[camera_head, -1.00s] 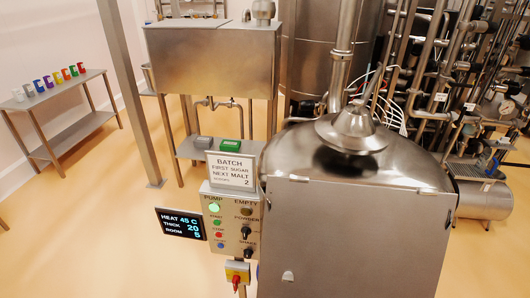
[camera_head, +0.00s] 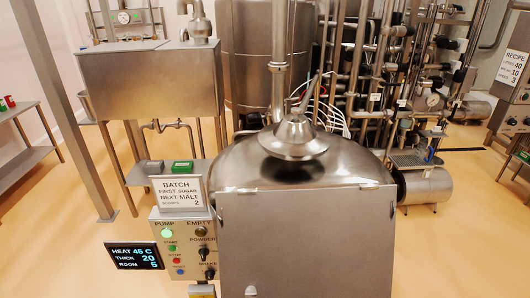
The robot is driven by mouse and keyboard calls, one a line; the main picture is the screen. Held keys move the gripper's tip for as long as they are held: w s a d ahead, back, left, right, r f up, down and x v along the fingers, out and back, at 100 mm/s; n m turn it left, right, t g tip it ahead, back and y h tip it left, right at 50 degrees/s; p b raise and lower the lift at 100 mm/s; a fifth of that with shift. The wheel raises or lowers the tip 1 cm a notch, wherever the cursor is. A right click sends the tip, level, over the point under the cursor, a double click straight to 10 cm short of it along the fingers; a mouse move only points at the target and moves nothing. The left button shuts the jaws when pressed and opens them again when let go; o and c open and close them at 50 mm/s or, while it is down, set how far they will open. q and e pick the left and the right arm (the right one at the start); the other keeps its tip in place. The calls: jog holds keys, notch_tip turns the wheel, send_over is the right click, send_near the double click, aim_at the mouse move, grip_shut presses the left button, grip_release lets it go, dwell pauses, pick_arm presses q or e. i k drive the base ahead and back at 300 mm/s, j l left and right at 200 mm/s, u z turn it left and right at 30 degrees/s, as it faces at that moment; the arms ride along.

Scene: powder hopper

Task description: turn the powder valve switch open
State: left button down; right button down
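The control panel (camera_head: 187,246) stands at the left front of the steel hopper (camera_head: 305,240). On its right column are a dark lamp (camera_head: 200,231) under the word EMPTY and a black switch (camera_head: 204,252) under the label POWDER. A second black switch (camera_head: 209,273) is below it, by the word SHAKE. Under PUMP, a green lamp (camera_head: 168,233) is lit, with green, red and blue buttons below. Neither of my grippers shows in this view.
A display (camera_head: 135,256) reads HEAT 45 C, THICK 20, ROOM 5. A BATCH sign (camera_head: 180,193) stands above the panel. A steel post (camera_head: 65,110) rises at the left. Open floor (camera_head: 60,235) lies left of the panel; pipework (camera_head: 400,80) fills the back right.

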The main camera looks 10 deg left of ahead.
aim_at(204, 253)
jog(key=u, duration=1.2)
